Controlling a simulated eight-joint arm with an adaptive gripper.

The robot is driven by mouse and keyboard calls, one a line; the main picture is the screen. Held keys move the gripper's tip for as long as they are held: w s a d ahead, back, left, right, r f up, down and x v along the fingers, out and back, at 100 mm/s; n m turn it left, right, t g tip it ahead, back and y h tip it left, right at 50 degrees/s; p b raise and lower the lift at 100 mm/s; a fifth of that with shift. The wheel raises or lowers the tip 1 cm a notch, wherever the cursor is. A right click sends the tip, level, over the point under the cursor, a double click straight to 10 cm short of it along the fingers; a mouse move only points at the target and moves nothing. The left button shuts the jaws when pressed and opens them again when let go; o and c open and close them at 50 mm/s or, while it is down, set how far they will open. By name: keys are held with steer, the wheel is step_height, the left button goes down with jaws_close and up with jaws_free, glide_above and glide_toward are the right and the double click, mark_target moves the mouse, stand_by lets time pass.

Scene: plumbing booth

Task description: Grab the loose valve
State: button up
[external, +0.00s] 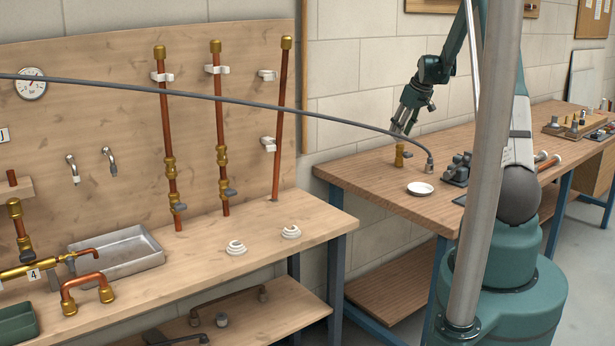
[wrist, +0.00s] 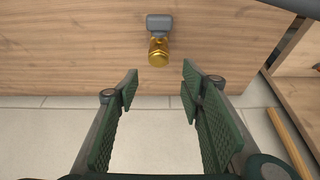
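The loose valve (external: 399,156), a small brass body with a grey handle, stands on the right-hand wooden bench near its back left part. In the wrist view the brass valve (wrist: 159,52) is ahead of the fingertips, with its grey handle at the top of the picture. My gripper (external: 402,130) is just above the valve in the external view, pointing down. In the wrist view my gripper (wrist: 160,88) is open, with nothing between its green pads. The valve lines up with the gap between the fingers and looks apart from them.
A grey hose (external: 300,112) crosses the external view and ends at a fitting (external: 429,166) on the bench right of the valve. A white dish (external: 420,188) and dark fittings (external: 457,168) stand nearby. The bench edge (wrist: 60,96) shows near the valve.

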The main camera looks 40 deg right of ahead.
mark_target(400, 144)
steer(key=shift+f, duration=2.15)
steer(key=shift+x, duration=1.3)
steer(key=shift+f, duration=0.1)
steer(key=shift+x, duration=2.5)
steer(key=shift+d, duration=0.1)
steer(key=shift+c, duration=0.3)
steer(key=c, duration=1.1)
